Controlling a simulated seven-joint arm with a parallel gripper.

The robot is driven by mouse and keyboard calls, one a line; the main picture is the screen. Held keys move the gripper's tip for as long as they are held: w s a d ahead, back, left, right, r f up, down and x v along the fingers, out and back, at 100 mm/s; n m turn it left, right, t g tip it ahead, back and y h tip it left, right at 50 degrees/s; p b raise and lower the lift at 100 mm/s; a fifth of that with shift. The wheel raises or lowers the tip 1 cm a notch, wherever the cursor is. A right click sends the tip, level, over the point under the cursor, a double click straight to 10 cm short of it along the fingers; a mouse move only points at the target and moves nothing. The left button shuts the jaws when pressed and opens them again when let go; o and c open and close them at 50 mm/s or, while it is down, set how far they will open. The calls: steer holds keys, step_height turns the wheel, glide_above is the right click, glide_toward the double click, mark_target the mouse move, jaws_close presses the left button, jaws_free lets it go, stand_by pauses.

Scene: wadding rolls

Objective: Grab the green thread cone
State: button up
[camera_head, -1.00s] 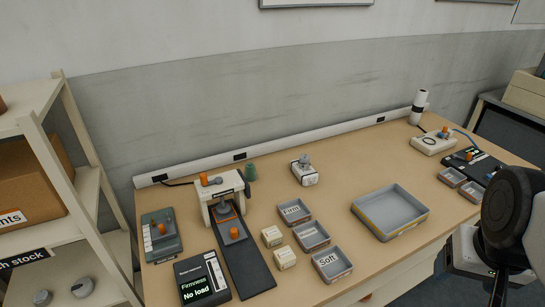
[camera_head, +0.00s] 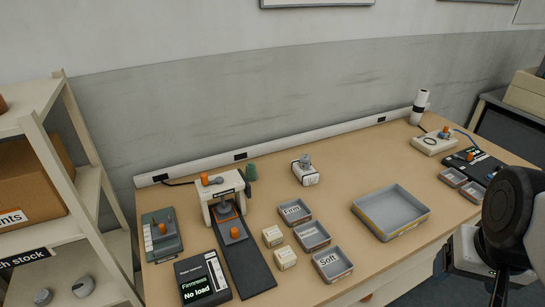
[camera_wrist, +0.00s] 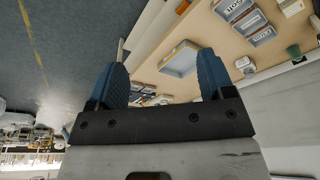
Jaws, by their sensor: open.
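The green thread cone (camera_head: 251,173) stands near the back of the wooden table, just right of and partly behind the white press-like device. It also shows at the right edge of the wrist view (camera_wrist: 293,50), small and apart from my gripper. My gripper (camera_wrist: 163,65) is open, with two blue fingers spread apart and nothing between them. It is well away from the cone.
The press-like device (camera_head: 222,187) stands close beside the cone. A small white device (camera_head: 305,175) is to its right. Small labelled trays (camera_head: 311,235) and two cream blocks (camera_head: 272,236) are in front. A large grey tray (camera_head: 391,211) is farther right. A wall rail (camera_head: 290,148) runs behind.

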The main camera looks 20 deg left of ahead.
mark_target(251, 171)
steer(key=shift+w+a, duration=0.1)
steer(key=w+a+f+m+g+y, duration=0.15)
steer(key=w+a+m+y, duration=0.3)
steer(key=w+a, duration=0.9)
steer(key=w+a+f+m+g+y, duration=0.1)
steer(key=w+a+f+m+y, duration=0.3)
steer(key=w+a, duration=1)
steer(key=w+a+f+m+y, duration=0.1)
steer(key=w+a+f+m, duration=0.3)
steer(key=w+a+f, duration=0.2)
steer(key=w+a+f+m+t+y, duration=0.1)
steer(key=w+a+f+m+y, duration=0.1)
steer(key=w+a+f, duration=0.4)
steer(key=w+a+f+m+y, duration=0.2)
steer(key=w+a+f+m, duration=0.3)
steer(key=a, duration=0.7)
steer(key=shift+w+f+m, duration=0.2)
steer(key=shift+w+f, duration=0.3)
steer(key=shift+f, duration=0.25)
steer(key=shift+w+f+m, duration=0.15)
steer(key=shift+w+f, duration=0.3)
steer(key=shift+f, duration=0.25)
steer(key=shift+a+f, duration=0.15)
steer(key=shift+a, duration=0.05)
steer(key=shift+x, duration=1.2)
